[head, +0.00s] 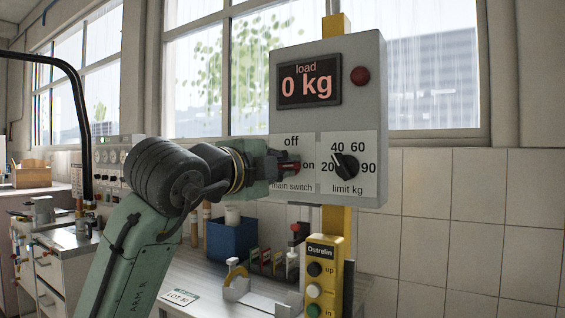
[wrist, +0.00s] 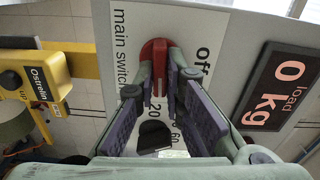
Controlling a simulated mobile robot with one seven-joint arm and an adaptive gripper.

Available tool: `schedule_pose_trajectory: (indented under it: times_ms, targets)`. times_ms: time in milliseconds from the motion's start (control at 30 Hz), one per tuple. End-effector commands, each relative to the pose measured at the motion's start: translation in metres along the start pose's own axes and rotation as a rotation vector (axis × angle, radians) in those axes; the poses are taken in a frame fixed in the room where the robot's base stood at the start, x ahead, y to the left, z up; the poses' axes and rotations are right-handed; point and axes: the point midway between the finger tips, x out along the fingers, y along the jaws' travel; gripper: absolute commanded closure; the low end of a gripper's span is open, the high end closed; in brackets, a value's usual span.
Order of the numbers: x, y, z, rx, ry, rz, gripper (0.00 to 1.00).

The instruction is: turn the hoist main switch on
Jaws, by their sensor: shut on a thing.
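The hoist main switch (head: 296,166) is a red handle on the grey control box (head: 375,110), with "off" above it and "on" to its right. The handle lies roughly level, its visible red end toward "on". My gripper (head: 283,168) reaches it from the left and is shut on it. In the wrist view the red switch handle (wrist: 153,60) sits between the fingers of my gripper (wrist: 155,78); the "on" label is hidden there. The load display (head: 308,80) reads 0 kg.
The limit knob (head: 345,167) is right of the switch. A dull red lamp (head: 360,75) is at the box's upper right. Below hangs a yellow pendant (head: 322,272) with buttons. A blue bin (head: 230,240) and small items stand on the bench below my arm.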

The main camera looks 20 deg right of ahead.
Motion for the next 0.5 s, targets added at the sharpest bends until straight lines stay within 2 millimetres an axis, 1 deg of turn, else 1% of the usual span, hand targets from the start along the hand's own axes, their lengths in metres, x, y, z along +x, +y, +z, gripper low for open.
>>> schedule_pose_trajectory:
  times_ms: [200, 500]
  targets:
    - [-0.0001, 0.0004, -0.0008, 0.074, 0.002, 0.0, 1.0]
    - [0.0, 0.001, -0.0008, 0.102, 0.002, 0.0, 1.0]
